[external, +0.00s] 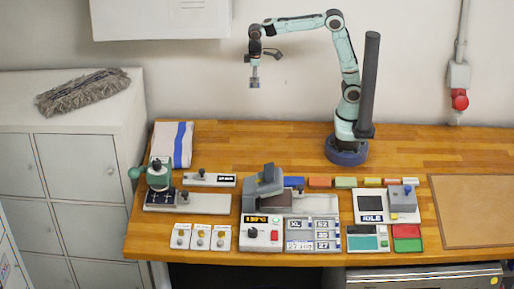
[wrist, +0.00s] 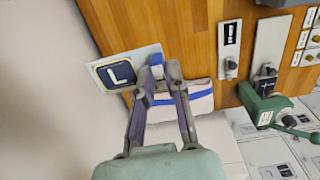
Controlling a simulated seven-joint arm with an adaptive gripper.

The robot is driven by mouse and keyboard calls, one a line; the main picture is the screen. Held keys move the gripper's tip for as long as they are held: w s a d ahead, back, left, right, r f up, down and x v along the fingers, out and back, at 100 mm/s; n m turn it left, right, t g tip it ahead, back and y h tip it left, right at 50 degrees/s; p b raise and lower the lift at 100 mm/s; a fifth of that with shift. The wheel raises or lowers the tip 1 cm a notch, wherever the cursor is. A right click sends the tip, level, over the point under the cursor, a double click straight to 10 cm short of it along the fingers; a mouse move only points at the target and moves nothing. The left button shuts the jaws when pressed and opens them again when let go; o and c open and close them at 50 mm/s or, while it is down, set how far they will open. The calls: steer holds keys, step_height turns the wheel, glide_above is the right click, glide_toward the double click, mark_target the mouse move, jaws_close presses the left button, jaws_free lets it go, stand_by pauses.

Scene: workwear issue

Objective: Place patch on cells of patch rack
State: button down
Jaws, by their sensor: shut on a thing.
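My gripper (wrist: 158,75) is shut on a patch (wrist: 119,73), a pale sheet with a dark square marked "L". A small blue piece shows between the fingertips. In the external view my gripper (external: 254,73) is high above the back left of the bench, with the patch (external: 255,85) hanging below it. A panel of labelled cells (external: 313,246), with "XL" and other marks, lies at the front middle of the bench. It may be the patch rack; I cannot tell for certain. My gripper is well away from it.
A folded white cloth with a blue stripe (external: 173,158) lies at the back left. A green-handled device (external: 158,176), a heat press-like machine (external: 263,190) and a display unit (external: 372,205) stand on the bench. A brown mat (external: 478,212) lies at right.

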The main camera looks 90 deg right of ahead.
mark_target(251, 87)
steer(key=shift+s, duration=0.75)
steer(key=shift+w, duration=0.3)
steer(key=w+f, duration=0.2)
steer(key=shift+w+f, duration=0.2)
steer(key=shift+f, duration=0.2)
steer(key=f, duration=0.3)
steer(key=shift+d+f, duration=0.2)
steer(key=s+d+f, duration=0.1)
steer(key=s+f, duration=0.2)
steer(key=f, duration=0.4)
steer(key=s+d+f, duration=0.1)
steer(key=s+f, duration=0.2)
steer(key=f, duration=0.4)
steer(key=s+d+f, duration=0.1)
steer(key=s+f, duration=0.2)
steer(key=f, duration=0.4)
steer(key=shift+f, duration=0.35)
steer(key=shift+w+f, duration=0.15)
steer(key=shift+f, duration=0.05)
